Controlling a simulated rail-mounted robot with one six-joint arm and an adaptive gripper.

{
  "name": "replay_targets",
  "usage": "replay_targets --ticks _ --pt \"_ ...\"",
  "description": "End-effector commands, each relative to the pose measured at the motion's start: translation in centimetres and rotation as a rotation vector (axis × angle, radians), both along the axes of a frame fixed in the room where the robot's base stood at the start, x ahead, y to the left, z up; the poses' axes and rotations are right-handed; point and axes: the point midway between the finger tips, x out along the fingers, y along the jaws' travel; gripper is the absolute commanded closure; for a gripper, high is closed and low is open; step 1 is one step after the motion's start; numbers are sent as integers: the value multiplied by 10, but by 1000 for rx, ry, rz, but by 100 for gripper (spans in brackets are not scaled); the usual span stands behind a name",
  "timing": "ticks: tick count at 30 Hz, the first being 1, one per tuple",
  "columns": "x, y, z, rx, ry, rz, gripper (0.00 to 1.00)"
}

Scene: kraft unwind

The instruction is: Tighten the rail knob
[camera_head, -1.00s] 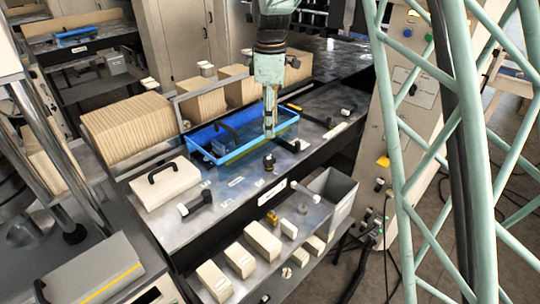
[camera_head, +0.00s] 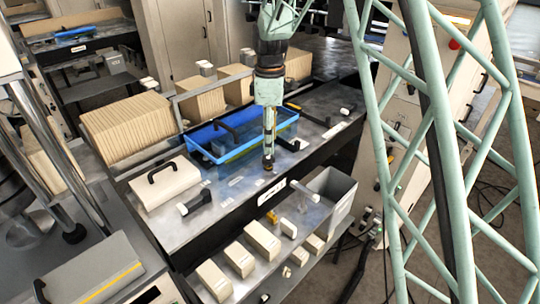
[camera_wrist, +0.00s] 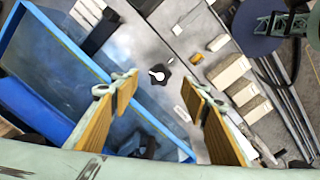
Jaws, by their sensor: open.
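The rail knob, a dark lobed knob with a pale pointer or stem, shows in the wrist view (camera_wrist: 158,75), between and just beyond my fingertips. In the head view the dark knob (camera_head: 268,165) is on the grey bench top, right below my gripper (camera_head: 269,155) and partly hidden by it. In the wrist view my gripper (camera_wrist: 160,88) has its two orange-padded fingers spread wide with nothing between the pads. The fingers look apart from the knob; the exact height above it I cannot tell.
A blue tray (camera_head: 189,141) lies just behind the knob. A black-handled cream block (camera_head: 166,187) and a dark lever (camera_head: 194,203) are to the left. A grey bin (camera_head: 332,187) and several cream blocks (camera_head: 262,240) stand on the lower front shelf.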

Motion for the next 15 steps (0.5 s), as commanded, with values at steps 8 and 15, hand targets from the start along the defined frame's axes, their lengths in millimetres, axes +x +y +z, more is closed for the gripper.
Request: replay_targets --ticks 8,15 --pt "-1 0 -37 -1 2 0 58" --pt "-1 0 -61 -1 2 0 58"
